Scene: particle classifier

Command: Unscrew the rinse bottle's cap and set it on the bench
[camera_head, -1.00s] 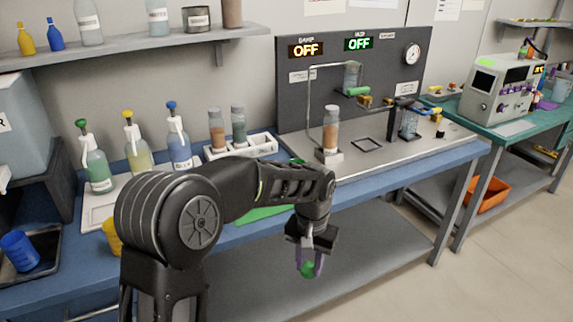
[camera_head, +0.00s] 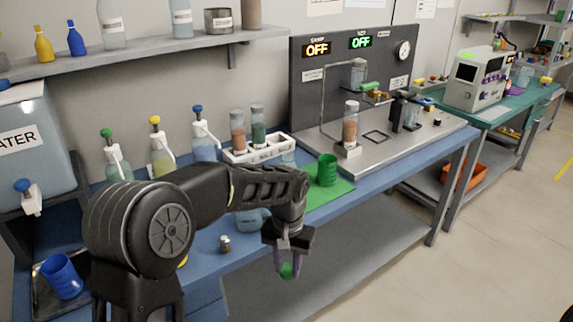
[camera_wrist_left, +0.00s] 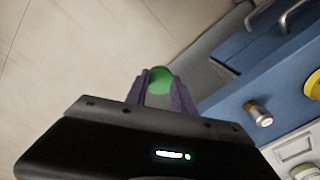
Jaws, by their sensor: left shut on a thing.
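My left gripper (camera_head: 287,268) is shut on a small green rounded piece (camera_head: 288,271) that looks like a cap. It holds the piece in the air in front of the bench (camera_head: 330,212), beyond its front edge. The piece also shows between the purple fingers in the left wrist view (camera_wrist_left: 160,77). A pale blue labelled container (camera_head: 250,221) stands on the bench, partly hidden by my left arm; I cannot tell if it is the rinse bottle. Wash bottles with green, yellow and blue tops (camera_head: 206,143) stand at the back left. My right gripper is not in view.
A green ribbed cup (camera_head: 327,170) stands on a green mat (camera_head: 335,191). A small metal-topped vial (camera_head: 225,243) stands near the front edge, also seen in the left wrist view (camera_wrist_left: 258,115). A white rack (camera_head: 236,156) holds bottles. A blue cup (camera_head: 61,275) sits far left.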

